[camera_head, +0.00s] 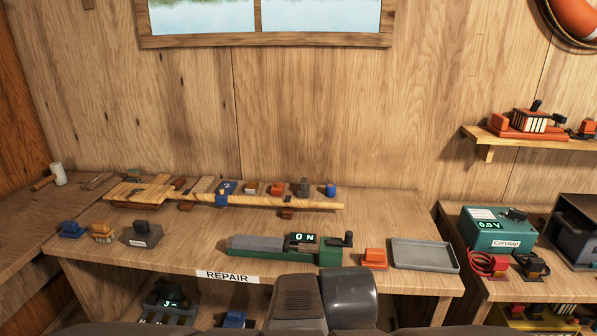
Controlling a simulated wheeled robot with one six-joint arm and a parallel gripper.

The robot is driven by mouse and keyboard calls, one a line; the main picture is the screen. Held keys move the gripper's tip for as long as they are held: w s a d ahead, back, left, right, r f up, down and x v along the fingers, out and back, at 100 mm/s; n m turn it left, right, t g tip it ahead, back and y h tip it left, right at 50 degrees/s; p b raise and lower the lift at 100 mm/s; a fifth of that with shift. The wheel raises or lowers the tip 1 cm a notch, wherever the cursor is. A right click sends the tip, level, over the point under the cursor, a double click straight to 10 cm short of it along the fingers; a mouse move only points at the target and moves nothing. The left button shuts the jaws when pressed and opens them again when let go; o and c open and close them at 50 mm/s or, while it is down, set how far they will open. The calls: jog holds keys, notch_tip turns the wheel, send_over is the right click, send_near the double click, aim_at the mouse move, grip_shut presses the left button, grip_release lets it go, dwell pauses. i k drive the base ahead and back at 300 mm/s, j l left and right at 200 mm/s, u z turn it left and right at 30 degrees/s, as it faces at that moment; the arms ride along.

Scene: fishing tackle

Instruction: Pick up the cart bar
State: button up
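I cannot make out anything that is clearly a cart bar in this view. A long pale wooden rod (265,203) lies across the back of the repair bench, with its left end on a flat wooden piece (140,190). Dark grey parts of my own arm show at the bottom centre, in front of the bench. My gripper is not in view, so its fingers and anything in them are hidden.
The bench (190,235) carries a green device (290,249) reading "ON", an orange block (374,258) and a grey tray (425,255). Small blocks line the back. A mallet (55,175) lies left; a teal box (497,230) stands right. The bench's left-centre is mostly clear.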

aim_at(244, 241)
jog(key=u, duration=0.4)
jog(key=i+l+z, duration=0.45)
jog(key=i, duration=0.4)
jog(key=k+l, duration=0.05)
